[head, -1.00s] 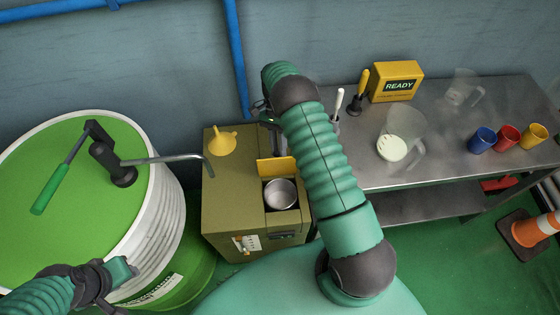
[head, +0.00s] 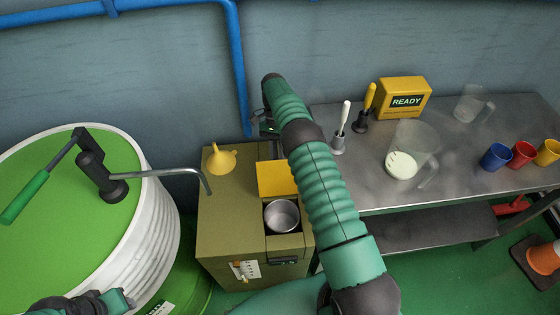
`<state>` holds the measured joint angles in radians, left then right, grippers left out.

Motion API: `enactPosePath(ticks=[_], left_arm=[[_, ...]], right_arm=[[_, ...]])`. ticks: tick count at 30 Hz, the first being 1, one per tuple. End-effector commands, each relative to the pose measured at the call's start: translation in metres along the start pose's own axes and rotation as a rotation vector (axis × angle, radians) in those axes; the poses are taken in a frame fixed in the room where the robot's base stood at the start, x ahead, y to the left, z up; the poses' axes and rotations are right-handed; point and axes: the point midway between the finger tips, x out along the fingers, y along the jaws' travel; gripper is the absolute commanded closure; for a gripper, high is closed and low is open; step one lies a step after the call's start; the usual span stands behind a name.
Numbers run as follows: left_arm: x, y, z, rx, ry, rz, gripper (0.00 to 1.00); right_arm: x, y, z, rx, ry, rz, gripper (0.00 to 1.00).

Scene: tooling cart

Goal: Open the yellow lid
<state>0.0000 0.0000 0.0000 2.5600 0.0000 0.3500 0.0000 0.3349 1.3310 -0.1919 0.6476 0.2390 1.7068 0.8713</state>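The yellow lid (head: 278,178) stands raised at the back of a square opening in the olive box (head: 235,235). A round metal pot (head: 282,216) shows in the opening in front of it. My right arm passes just right of the lid. My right gripper (head: 267,127) is behind the lid, near the wall, apart from the lid in the picture and partly hidden by my arm; its fingers are too small to read. My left gripper (head: 122,299) is low at the left, by the drum, partly cut off by the frame edge.
A yellow funnel (head: 221,160) sits on the box's back left. A green-topped drum (head: 60,235) with a crank pump (head: 98,175) and bent spout stands left. The metal table (head: 360,185) on the right holds jugs, coloured cups and a yellow READY box (head: 404,97).

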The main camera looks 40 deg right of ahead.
Motion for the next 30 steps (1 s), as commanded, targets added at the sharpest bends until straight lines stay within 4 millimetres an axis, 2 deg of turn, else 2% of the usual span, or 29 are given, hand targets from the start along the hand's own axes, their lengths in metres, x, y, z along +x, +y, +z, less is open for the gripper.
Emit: enactPosePath(ticks=[1, 6, 7, 12, 30], left_arm=[[0.0008, 0.0000, 0.0002, 0.000, 0.000, 0.000, 0.64], [0.0007, 0.0000, 0.0002, 0.000, 0.000, 0.000, 0.64], [0.0007, 0.0000, 0.0002, 0.000, 0.000, 0.000, 0.64], [0.0005, 0.0000, 0.0001, 0.000, 0.000, 0.000, 0.64], [-0.0010, 0.0000, -0.0002, 0.000, 0.000, 0.000, 0.64]], right_arm=[[0.0013, -0.0090, 0.0040, -0.013, -0.002, -0.022, 1.00], [0.0006, -0.0090, 0.0039, -0.013, -0.001, -0.023, 1.00], [0.0005, -0.0090, 0.0039, -0.013, -0.001, -0.023, 0.77], [0.0000, -0.0077, 0.0027, -0.011, 0.000, -0.021, 0.55], [-0.0064, -0.0018, 0.0021, -0.005, 0.002, -0.018, 0.55]])
